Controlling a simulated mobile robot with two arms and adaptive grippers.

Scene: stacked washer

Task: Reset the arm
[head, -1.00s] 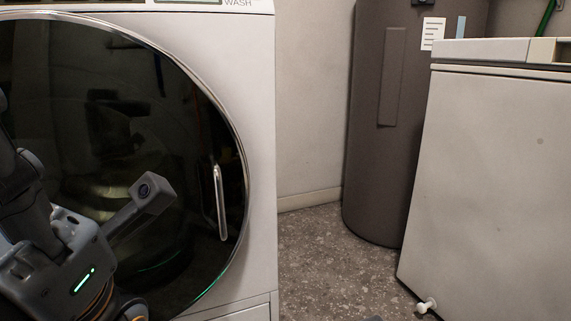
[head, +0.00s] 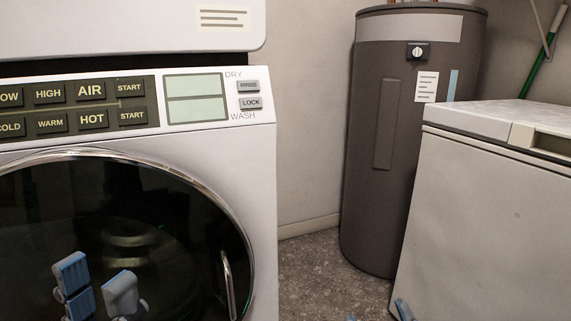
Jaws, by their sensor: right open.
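My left gripper (head: 97,288) is at the lower left, in front of the washer's dark round door (head: 150,215). Its two blue-grey fingers point up and stand apart with nothing between them. My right gripper (head: 377,313) barely shows at the bottom edge. Only its two bluish fingertips are visible, spread apart, near the foot of the white chest unit. The rest of both arms is hidden below the picture.
The washer's control panel (head: 90,108) is above its shut door, with a door handle (head: 228,284) at the right. A brown water heater (head: 390,150) and a white chest unit (head: 490,220) stand at the right. Speckled floor (head: 325,275) is clear between them and the washer.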

